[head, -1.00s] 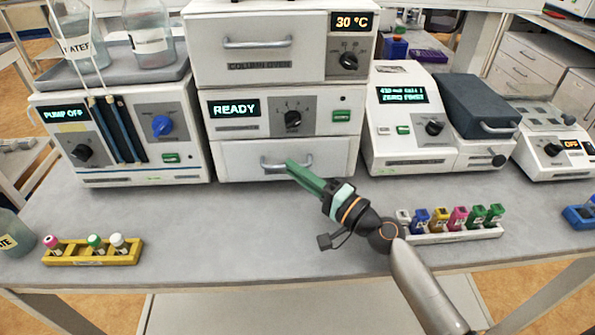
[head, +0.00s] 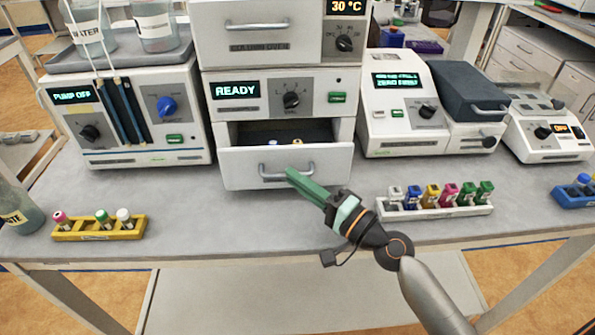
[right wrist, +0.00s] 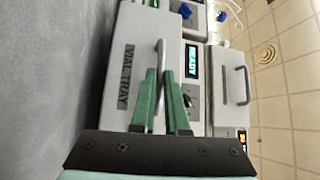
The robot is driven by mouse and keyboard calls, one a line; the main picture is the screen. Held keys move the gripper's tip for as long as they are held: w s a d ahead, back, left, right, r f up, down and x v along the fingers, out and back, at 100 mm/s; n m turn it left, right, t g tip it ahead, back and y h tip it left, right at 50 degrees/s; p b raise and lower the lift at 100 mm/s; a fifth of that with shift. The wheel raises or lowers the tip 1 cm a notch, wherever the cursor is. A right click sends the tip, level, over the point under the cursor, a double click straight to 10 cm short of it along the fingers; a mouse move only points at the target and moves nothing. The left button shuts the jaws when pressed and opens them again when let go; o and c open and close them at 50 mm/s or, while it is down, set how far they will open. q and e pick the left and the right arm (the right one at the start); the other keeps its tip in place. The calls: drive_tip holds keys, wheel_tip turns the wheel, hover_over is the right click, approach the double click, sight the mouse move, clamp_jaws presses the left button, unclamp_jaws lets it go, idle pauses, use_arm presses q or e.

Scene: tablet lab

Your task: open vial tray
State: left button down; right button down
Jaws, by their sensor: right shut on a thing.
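The vial tray (head: 236,171) is a white drawer at the bottom of the stacked instrument, pulled partly out, with dark space and small vial tops showing inside. Its grey bar handle (head: 272,177) is on the front; the handle (right wrist: 161,75) and the VIAL TRAY label (right wrist: 126,76) show in the right wrist view. My right gripper (head: 291,174) has green fingers shut on the handle; its fingers (right wrist: 161,95) stand on either side of the bar in the wrist view. My left gripper is not in view.
A yellow rack (head: 98,234) with vials sits at the left. A white rack (head: 436,212) of coloured vials stands right of my right arm. The pump (head: 130,120) and the grey-lidded instrument (head: 405,135) flank the stack.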

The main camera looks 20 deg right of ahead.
drive_tip(key=shift+s+a, duration=0.15)
drive_tip(key=shift+s, duration=0.35)
drive_tip(key=shift+s+a, duration=0.15)
drive_tip(key=shift+s, duration=0.35)
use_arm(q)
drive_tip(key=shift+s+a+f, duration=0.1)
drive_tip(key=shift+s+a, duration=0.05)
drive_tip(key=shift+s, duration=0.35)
use_arm(e)
drive_tip(key=shift+w, duration=0.1)
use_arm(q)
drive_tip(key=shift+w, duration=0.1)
use_arm(e)
drive_tip(key=c, duration=0.9)
unclamp_jaws()
